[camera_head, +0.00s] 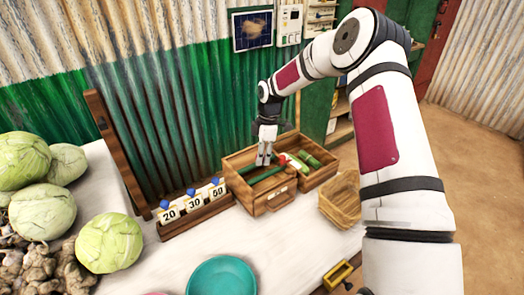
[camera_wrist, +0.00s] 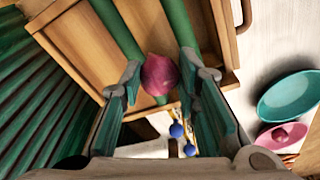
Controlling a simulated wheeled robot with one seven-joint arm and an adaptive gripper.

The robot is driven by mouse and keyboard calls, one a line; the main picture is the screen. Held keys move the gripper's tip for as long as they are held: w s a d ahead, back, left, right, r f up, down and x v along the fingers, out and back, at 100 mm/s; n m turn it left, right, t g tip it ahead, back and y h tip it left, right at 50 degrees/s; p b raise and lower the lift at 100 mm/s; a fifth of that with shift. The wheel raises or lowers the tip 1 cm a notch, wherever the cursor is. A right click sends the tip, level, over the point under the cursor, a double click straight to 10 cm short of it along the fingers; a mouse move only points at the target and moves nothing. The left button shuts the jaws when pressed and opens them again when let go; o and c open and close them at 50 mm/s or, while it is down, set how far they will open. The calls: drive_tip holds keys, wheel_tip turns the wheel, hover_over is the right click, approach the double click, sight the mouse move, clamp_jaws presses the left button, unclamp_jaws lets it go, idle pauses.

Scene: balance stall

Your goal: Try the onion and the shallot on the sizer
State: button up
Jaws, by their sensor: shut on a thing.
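My gripper (camera_head: 264,160) is shut on a round pink-purple bulb (camera_wrist: 160,75), which sits between the fingertips in the wrist view. I cannot tell whether it is the onion or the shallot. The head view hides it. The wooden box (camera_head: 272,203) with green bars (camera_wrist: 118,30), seemingly the sizer, is below the gripper. The held bulb appears over the gap between two bars; whether it touches them I cannot tell. Another small reddish bulb (camera_wrist: 290,134) lies in a pink dish (camera_wrist: 268,139) at the right of the wrist view.
A teal bowl (camera_head: 221,278) stands at the front. A wooden rack (camera_head: 198,217) with cards 20, 30 and 50 and blue knobs is left of the box. Cabbages (camera_head: 43,207) fill the left. A wicker basket (camera_head: 342,200) stands at the right. A corrugated wall rises behind.

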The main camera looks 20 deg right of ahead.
drive_tip(key=shift+f+b, duration=0.4)
drive_tip(key=shift+f, duration=0.9)
drive_tip(key=o, duration=1.5)
drive_tip(key=shift+r+p, duration=0.35)
drive_tip(key=shift+r, duration=3.15)
